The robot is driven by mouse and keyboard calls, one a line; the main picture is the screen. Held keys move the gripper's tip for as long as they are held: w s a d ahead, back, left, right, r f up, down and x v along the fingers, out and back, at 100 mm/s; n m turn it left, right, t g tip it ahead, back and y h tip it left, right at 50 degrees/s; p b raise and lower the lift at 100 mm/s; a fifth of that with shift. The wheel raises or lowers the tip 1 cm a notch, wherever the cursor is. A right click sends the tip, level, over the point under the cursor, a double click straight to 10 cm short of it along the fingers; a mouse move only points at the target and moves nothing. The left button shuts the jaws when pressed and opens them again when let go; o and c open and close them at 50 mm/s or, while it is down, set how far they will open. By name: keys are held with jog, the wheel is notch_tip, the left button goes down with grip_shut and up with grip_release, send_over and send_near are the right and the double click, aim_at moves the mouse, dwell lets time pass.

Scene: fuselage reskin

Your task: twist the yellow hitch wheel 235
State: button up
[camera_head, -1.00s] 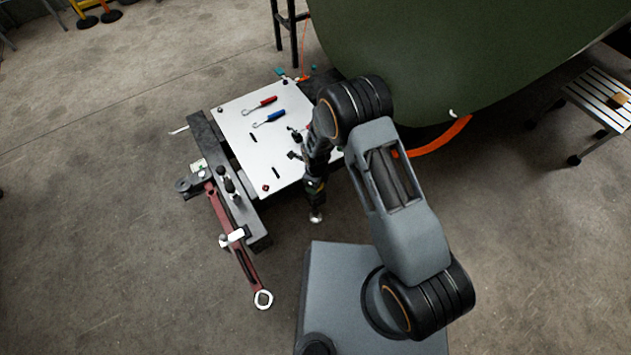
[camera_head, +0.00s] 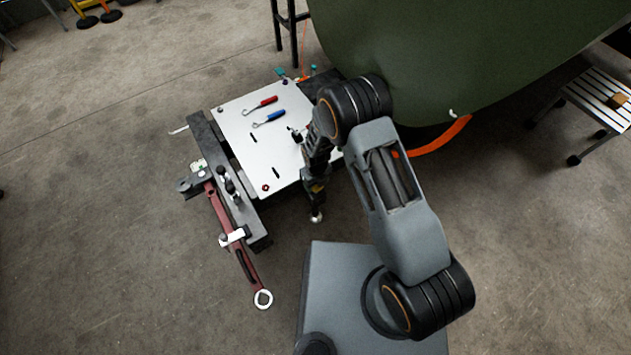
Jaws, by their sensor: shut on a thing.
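My gripper (camera_head: 316,180) reaches down beside the right front corner of the white-topped cart (camera_head: 240,150). It is small and dark in this view, and its fingers are hard to make out. Most of the wheel is hidden by my wrist. A small pale metal knob (camera_head: 316,216) shows just below, over the floor.
A red-handled tool (camera_head: 262,103) and a blue-handled tool (camera_head: 271,118) lie on the cart top. A dark red tow bar (camera_head: 230,235) with a white ring end extends from its left side. A green fuselage (camera_head: 450,60) looms at the back right. Floor between is clear.

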dwell(0.4)
jog(key=o, duration=0.9)
notch_tip(320, 180, up, 14)
jog(key=p, duration=0.4)
jog(key=shift+f+p, duration=0.1)
jog(key=shift+p, duration=0.2)
